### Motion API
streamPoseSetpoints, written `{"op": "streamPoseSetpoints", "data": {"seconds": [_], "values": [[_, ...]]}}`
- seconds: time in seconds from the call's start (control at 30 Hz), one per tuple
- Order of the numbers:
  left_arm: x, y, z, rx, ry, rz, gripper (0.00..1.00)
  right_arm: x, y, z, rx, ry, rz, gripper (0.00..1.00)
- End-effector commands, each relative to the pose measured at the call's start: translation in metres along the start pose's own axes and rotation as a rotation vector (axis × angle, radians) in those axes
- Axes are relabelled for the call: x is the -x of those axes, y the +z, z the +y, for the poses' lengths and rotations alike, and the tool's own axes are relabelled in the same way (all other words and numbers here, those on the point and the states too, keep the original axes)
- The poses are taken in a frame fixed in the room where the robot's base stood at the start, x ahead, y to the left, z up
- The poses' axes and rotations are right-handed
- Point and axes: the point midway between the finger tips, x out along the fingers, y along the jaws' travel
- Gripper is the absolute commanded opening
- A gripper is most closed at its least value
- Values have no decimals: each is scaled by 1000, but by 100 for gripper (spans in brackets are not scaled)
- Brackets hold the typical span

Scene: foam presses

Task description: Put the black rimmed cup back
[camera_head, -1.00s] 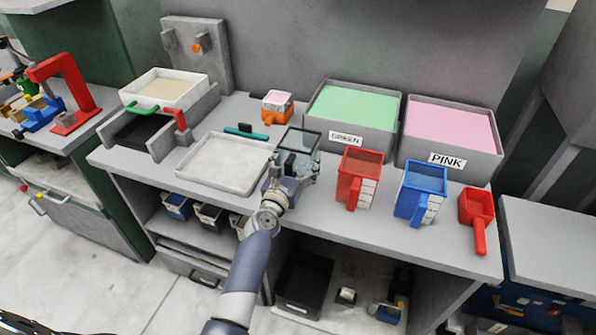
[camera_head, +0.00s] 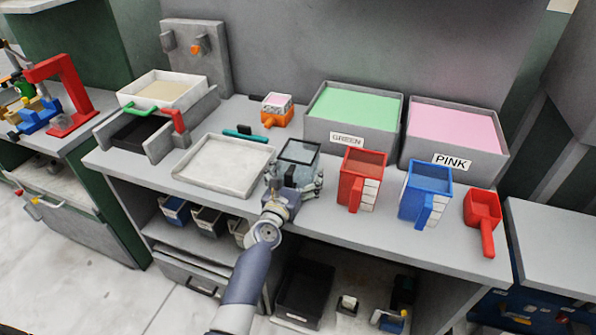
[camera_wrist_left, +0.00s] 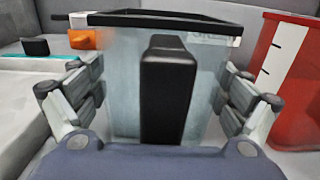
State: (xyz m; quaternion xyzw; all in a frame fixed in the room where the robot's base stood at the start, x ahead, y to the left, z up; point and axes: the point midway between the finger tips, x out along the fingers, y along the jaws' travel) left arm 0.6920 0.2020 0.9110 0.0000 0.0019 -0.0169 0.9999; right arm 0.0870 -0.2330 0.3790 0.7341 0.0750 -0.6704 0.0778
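The black rimmed cup (camera_head: 299,154), clear and grey-walled, stands upright on the bench between the white tray and the red cup. It fills the middle of the left wrist view (camera_wrist_left: 122,70), with its black handle (camera_wrist_left: 166,88) facing my gripper. My left gripper (camera_head: 294,190) is at the cup's handle side. In the left wrist view its fingers (camera_wrist_left: 165,95) are spread wide, one on each side, with clear gaps between them and the handle. The fingertips lie close to the cup's side walls; contact cannot be told. The cup's lower front is partly hidden. My right gripper is not in view.
A red cup (camera_head: 361,178) stands close right of the gripper, then a blue cup (camera_head: 424,190) and a red scoop (camera_head: 483,208). A white tray (camera_head: 222,163) lies left. The green bin (camera_head: 352,107) and pink bin (camera_head: 455,128) stand behind. An orange cup (camera_head: 277,108) stands farther back.

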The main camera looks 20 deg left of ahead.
Motion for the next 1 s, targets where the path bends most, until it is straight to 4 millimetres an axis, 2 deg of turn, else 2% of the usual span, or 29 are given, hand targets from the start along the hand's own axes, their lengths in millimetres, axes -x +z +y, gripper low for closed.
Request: {"op": "streamPoseSetpoints", "data": {"seconds": [0.47, 0.57, 1.0], "values": [[5, 2, 0, 2, 0, 0, 96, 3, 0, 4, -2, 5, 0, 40], [18, 2, 0, 1, 1, 0, 96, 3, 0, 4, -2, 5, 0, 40], [100, 1, 0, 0, 1, 0, 96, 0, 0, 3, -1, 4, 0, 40]]}}
